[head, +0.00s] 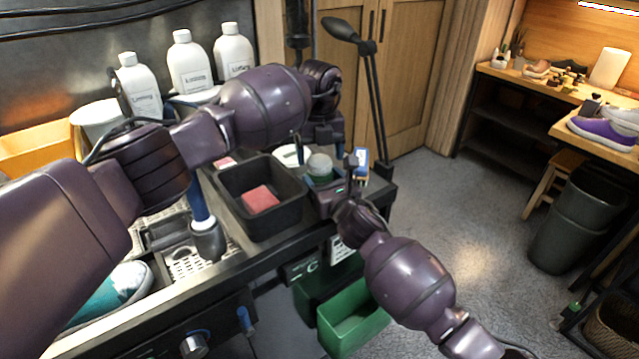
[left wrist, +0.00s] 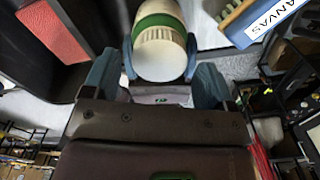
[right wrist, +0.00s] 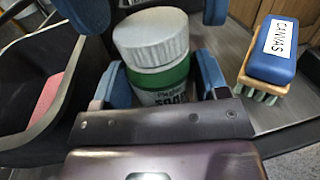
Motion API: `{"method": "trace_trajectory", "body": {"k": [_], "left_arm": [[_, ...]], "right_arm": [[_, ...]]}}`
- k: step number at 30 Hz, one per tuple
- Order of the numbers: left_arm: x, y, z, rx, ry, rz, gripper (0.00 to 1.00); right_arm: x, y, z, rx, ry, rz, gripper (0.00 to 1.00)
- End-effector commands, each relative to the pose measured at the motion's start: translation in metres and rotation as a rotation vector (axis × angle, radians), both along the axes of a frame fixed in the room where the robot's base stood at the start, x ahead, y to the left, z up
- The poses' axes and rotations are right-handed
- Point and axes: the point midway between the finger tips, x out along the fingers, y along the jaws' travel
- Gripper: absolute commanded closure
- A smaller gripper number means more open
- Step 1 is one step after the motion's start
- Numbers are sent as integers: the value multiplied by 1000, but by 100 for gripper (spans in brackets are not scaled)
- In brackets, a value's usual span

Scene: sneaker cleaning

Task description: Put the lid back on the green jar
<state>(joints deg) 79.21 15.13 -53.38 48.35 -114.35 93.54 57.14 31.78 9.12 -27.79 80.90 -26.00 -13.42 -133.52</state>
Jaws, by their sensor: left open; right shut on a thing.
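The green jar (head: 322,181) stands upright at the right end of the sink bench. In the right wrist view, its label and green band (right wrist: 165,85) show below a ribbed white lid (right wrist: 152,38). The lid sits on the jar's top, level as far as I can see; I cannot tell how tightly. My right gripper (right wrist: 158,82) is shut on the jar's body. My left gripper (left wrist: 160,62) is open above, its fingers on either side of the lid (left wrist: 159,52) without visible grip.
A black bin with a red sponge (head: 261,199) is left of the jar. A blue brush labelled CANVAS (right wrist: 278,50) stands close on the right. A round white thing (head: 292,155) lies behind. White bottles (head: 189,62) stand at the back left. Open floor lies right.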

Motion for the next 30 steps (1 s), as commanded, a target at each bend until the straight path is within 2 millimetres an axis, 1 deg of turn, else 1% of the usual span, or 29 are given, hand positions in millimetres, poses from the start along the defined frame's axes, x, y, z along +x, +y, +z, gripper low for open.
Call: {"method": "trace_trajectory", "body": {"k": [3,6,15,16,25,26,30], "left_arm": [[0,1,-10,1,1,1,21],[0,1,-14,1,0,2,21],[0,1,-15,1,0,1,21],[0,0,-15,1,0,1,23],[0,1,-15,1,0,1,69],[0,1,-15,1,0,1,71],[0,1,-15,1,-1,-14,71]], "right_arm": [[0,0,0,0,0,0,99],[0,0,0,0,0,0,99],[0,0,0,0,0,0,99],[0,0,0,0,0,0,99],[0,0,0,0,0,0,99],[0,0,0,0,0,0,99],[0,0,0,0,1,0,99]]}}
